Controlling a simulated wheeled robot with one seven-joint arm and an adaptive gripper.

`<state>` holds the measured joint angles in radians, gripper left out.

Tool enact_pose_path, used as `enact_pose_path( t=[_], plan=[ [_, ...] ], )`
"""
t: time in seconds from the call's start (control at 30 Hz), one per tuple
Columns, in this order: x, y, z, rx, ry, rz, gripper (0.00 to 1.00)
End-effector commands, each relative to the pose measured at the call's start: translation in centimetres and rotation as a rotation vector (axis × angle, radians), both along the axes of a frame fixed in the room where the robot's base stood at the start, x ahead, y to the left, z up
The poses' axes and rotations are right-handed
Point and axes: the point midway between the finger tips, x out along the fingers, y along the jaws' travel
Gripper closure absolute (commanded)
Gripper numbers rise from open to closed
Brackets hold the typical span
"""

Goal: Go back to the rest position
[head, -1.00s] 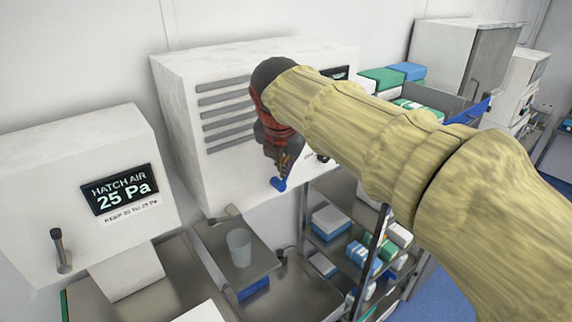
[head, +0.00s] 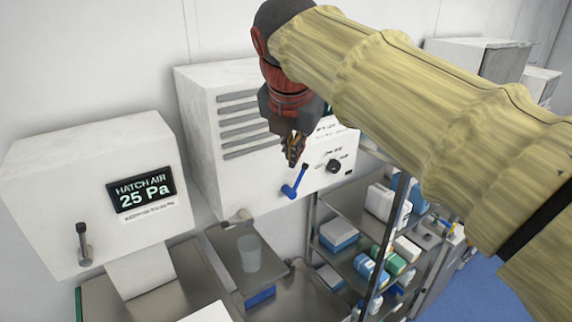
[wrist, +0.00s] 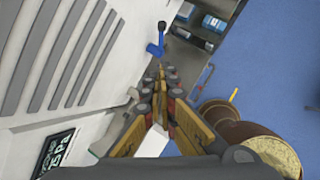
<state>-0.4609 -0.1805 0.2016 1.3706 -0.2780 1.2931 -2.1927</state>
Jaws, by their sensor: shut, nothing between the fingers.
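My gripper (head: 292,152) hangs from the end of my yellow-sleeved arm in the head view, in front of the white vented cabinet (head: 205,92). It is shut and empty, its fingertips pointing down. A blue lever (head: 294,184) on the cabinet's front is just below the fingertips in the head view, and I see a gap between them. In the wrist view, my gripper (wrist: 163,80) is shut, and the blue lever (wrist: 156,48) shows beyond the fingertips. No object is held.
A white unit (head: 60,180) with a "HATCH AIR 25 Pa" display (head: 142,190) and a lever (head: 84,244) stands at left. A clear cup (head: 249,254) stands on a metal tray (head: 225,240). A shelf rack (head: 350,205) holds several boxes. Blue floor (head: 480,290) shows at lower right.

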Motion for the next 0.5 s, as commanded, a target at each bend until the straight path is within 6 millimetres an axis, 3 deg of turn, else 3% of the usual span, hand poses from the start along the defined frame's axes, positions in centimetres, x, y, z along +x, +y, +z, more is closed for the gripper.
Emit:
enact_pose_path(
  t=[0.13,0.27,0.37,0.5],
  plan=[
    [-0.1,0.0,0.3,0.027,0.000,-0.048,1.00],
    [0.3,0.4,0.6,0.141,-0.026,-0.204,1.00],
    [0.4,1.0,-1.0,0.266,-0.022,-0.381,1.00],
    [-0.4,1.6,-4.7,0.435,0.012,-0.653,1.00]
  ],
)
